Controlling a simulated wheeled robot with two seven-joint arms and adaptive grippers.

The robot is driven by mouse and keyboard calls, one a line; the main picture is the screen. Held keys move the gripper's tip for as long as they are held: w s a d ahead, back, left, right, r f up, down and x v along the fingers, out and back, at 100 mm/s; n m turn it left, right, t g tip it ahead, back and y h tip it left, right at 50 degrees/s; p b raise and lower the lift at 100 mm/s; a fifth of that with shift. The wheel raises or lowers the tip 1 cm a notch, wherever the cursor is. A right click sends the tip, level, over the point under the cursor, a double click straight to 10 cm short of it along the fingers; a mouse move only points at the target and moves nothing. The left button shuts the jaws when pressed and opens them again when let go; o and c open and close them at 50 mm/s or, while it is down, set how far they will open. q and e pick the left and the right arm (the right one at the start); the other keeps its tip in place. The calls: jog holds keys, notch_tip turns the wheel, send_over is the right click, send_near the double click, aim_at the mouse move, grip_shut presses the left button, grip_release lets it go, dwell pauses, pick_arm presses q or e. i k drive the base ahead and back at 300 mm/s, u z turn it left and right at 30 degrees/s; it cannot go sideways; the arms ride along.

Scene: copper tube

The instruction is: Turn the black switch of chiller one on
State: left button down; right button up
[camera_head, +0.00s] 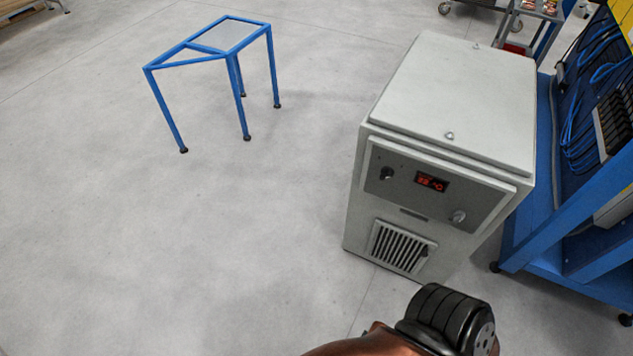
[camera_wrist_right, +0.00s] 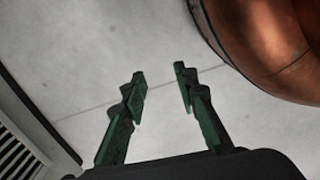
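The chiller (camera_head: 440,150) is a light grey box standing on the floor right of centre in the head view. Its dark front panel has a black switch (camera_head: 387,173) at the left, a lit red display (camera_head: 431,182) in the middle and a silver knob (camera_head: 457,217) at the right. My right gripper (camera_wrist_right: 161,85) is open and empty in the right wrist view, with floor between its fingers. It is apart from the switch, which does not show in that view. My left gripper is not in view.
A vent grille (camera_head: 400,247) is low on the chiller's front; a grille (camera_wrist_right: 18,158) also shows at the wrist view's left edge. A blue rack with cables (camera_head: 545,235) stands close at the right. A blue-framed stand (camera_head: 172,62) is at upper left. Floor left of the chiller is clear.

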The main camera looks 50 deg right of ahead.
aim_at(386, 172)
jog(key=u, duration=0.25)
jog(key=i, duration=1.6)
jog(key=z, duration=2.35)
